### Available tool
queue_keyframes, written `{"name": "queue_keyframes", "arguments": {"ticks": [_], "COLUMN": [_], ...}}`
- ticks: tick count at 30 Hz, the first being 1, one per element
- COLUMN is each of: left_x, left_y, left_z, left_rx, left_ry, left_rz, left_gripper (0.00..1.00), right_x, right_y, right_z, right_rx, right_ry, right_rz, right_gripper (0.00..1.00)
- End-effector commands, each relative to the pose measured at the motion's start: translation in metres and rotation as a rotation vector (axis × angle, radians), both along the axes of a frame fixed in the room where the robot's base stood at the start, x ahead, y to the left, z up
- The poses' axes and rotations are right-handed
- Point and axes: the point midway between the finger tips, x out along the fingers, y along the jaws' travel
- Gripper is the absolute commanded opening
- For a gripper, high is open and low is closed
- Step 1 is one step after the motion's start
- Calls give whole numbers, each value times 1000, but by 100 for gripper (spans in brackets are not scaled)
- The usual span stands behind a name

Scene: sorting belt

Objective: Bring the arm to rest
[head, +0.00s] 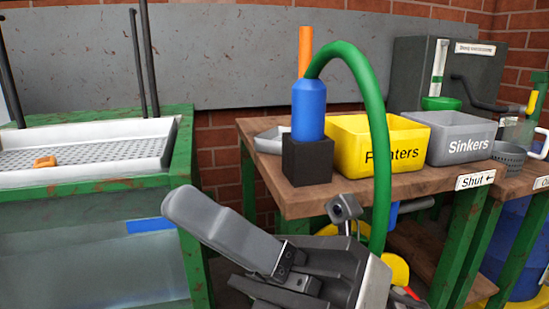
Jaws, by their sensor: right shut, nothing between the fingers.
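My right gripper (182,204) reaches in from the bottom middle. Its grey fingers are together, point up and to the left, and hold nothing. It is in front of the gap between the glass-sided tank and the wooden bench, apart from the bins. My left gripper does not show.
A wooden bench (330,195) carries a blue bottle (309,108) on a black block (307,160), a yellow bin (350,150) and a grey Sinkers bin (460,142). A green hose (376,120) arches down near my arm. An orange piece (45,161) lies on the perforated tray (100,150) at left.

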Motion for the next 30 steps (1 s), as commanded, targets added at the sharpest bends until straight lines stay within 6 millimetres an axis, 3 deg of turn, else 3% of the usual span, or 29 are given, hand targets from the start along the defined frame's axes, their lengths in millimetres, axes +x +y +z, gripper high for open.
{"name": "queue_keyframes", "arguments": {"ticks": [1, 5, 9, 14, 21, 22, 24, 30], "left_x": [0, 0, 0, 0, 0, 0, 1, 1], "left_y": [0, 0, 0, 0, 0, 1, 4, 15], "left_z": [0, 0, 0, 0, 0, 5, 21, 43], "left_rx": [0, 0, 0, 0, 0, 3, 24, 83], "left_ry": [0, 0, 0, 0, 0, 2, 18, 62], "left_rz": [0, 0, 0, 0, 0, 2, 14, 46], "left_gripper": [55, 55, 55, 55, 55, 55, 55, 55], "right_x": [23, 79, 108, 102, 58, 54, 58, 59], "right_y": [-14, -50, -81, -100, -114, -115, -118, -128], "right_z": [-10, -60, -143, -225, -315, -315, -294, -271], "right_rx": [57, 221, 414, 603, 860, 882, 878, 898], "right_ry": [240, 850, 1430, 1890, 2388, 2423, 2406, 2422], "right_rz": [19, 86, 161, 224, 291, 294, 259, 154], "right_gripper": [0, 0, 0, 0, 0, 0, 0, 0]}}
